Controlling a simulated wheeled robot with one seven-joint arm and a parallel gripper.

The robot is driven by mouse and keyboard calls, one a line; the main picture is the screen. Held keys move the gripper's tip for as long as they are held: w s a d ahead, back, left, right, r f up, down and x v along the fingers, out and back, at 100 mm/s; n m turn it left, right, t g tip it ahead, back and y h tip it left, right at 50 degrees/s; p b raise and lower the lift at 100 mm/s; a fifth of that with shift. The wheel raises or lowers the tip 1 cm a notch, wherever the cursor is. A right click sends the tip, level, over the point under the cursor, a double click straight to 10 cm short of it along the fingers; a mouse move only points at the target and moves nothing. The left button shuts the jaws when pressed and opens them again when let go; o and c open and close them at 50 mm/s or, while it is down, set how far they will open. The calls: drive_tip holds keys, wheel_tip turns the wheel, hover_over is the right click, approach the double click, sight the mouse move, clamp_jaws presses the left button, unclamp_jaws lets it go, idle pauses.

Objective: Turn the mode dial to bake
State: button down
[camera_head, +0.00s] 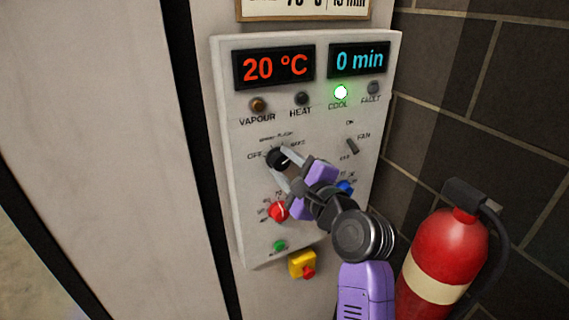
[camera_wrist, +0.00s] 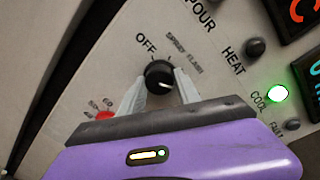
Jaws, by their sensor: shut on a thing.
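The mode dial (camera_head: 276,158) is a round black knob with a white mark, on the left of the white control panel (camera_head: 236,205). Its labels run from OFF at the left, over spray and flash, to a small label at the upper right that looks like bake. My gripper (camera_head: 280,164) is shut on the knob, one finger on each side. The knob also shows in the wrist view (camera_wrist: 158,73) between my fingertips (camera_wrist: 158,82), its white mark toward the lower right. The bake label is not visible there, and I cannot tell exactly which label the mark meets.
The displays read 20 °C (camera_head: 275,67) and 0 min (camera_head: 359,60). The green COOL lamp (camera_head: 341,92) is lit. A fire extinguisher (camera_head: 445,250) stands at the right.

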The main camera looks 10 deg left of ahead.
drive_tip(key=shift+f+m, duration=0.1)
drive_tip(key=shift+m, duration=0.5)
drive_tip(key=c, duration=0.9)
unclamp_jaws()
drive_tip(key=shift+o, duration=0.2)
drive_tip(key=shift+d, duration=0.1)
drive_tip(key=b+v, duration=0.2)
drive_tip(key=v, duration=0.5)
drive_tip(key=shift+s+d, duration=0.2)
drive_tip(key=shift+s, duration=0.1)
